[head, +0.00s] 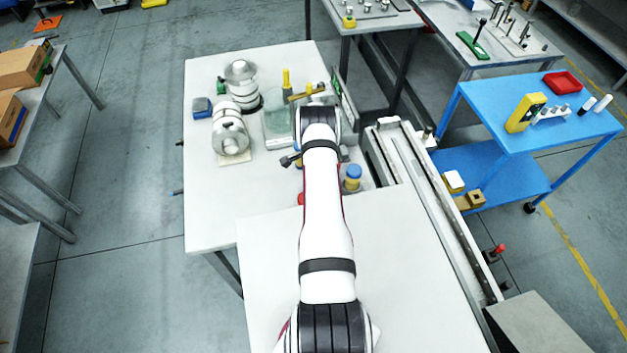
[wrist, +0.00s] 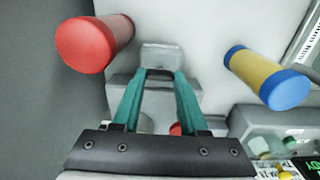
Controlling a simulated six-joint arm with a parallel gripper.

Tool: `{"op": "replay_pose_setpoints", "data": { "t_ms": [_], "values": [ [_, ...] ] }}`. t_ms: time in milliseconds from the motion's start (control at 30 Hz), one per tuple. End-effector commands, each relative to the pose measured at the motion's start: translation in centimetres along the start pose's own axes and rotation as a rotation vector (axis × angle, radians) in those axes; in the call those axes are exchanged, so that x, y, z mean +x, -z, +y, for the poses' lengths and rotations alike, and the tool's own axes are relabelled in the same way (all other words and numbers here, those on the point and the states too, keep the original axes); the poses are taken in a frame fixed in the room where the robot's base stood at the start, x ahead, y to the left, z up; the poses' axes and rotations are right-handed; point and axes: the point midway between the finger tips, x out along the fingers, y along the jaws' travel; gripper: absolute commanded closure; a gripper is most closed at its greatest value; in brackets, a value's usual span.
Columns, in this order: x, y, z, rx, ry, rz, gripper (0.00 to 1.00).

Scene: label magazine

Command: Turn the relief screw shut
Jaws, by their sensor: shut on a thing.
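In the head view my arm covers the gripper and the screw.
A red cylinder (wrist: 92,43) stands left of the fingers and a yellow cylinder with blue ends (wrist: 265,76) right.

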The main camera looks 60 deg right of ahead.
Motion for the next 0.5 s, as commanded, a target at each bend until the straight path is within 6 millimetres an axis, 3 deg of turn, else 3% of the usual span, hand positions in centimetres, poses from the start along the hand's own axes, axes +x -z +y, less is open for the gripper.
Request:
{"op": "replay_pose_setpoints", "data": {
  "t_ms": [200,233,400,500],
  "values": [
    [-0.01,0.01,-0.01,0.002,0.0,0.0,1.0],
    [-0.01,0.01,-0.01,0.002,0.0,0.0,0.56],
    [-0.01,0.01,0.0,0.001,0.0,0.0,0.28],
    [-0.01,0.01,0.0,0.001,0.0,0.0,0.28]
  ]
}}
